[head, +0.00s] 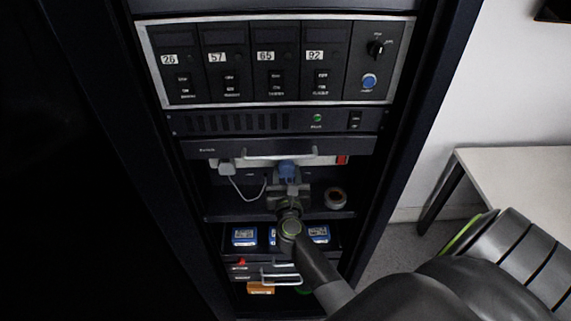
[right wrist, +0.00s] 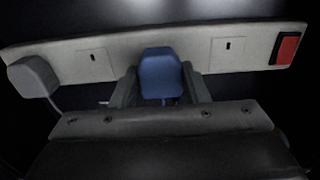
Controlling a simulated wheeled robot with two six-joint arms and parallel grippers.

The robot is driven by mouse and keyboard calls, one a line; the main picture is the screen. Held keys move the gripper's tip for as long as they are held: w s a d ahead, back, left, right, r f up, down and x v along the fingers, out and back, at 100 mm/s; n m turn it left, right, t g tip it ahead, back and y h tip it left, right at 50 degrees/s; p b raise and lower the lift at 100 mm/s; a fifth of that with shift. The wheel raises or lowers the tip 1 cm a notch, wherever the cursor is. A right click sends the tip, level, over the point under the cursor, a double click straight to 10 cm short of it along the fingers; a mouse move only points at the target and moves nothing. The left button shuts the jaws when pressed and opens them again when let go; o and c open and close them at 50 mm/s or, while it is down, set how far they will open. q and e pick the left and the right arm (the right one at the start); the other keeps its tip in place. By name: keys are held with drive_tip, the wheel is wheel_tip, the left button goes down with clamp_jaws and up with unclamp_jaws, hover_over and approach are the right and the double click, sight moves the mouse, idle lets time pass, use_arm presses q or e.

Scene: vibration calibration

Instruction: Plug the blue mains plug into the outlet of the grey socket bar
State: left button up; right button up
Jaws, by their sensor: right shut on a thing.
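The blue mains plug (head: 287,170) is held at the front of the grey socket bar (head: 318,161) in the rack, right of the bar's middle in the head view. My right gripper (head: 288,184) is shut on it from below. In the right wrist view the blue plug (right wrist: 161,76) sits between the two fingers (right wrist: 161,90) and overlaps the middle of the socket bar (right wrist: 122,52). The plug hides that part of the bar, so I cannot tell whether it is seated or only in front. My left gripper is not in view.
A light grey plug (head: 226,168) with a cord sits at the bar's left end. A red switch (right wrist: 287,49) is at its right end. A drawer handle (head: 281,155) crosses just in front. A round roll (head: 335,197) lies on the shelf; blue boxes (head: 244,236) stand below.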

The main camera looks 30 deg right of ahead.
sight(287, 172)
drive_tip(key=shift+v, duration=1.75)
drive_tip(key=shift+d, duration=0.1)
drive_tip(key=s+d, duration=0.2)
drive_tip(key=d, duration=0.6)
drive_tip(key=shift+d, duration=0.2)
drive_tip(key=shift+x, duration=1.2)
idle(3.9)
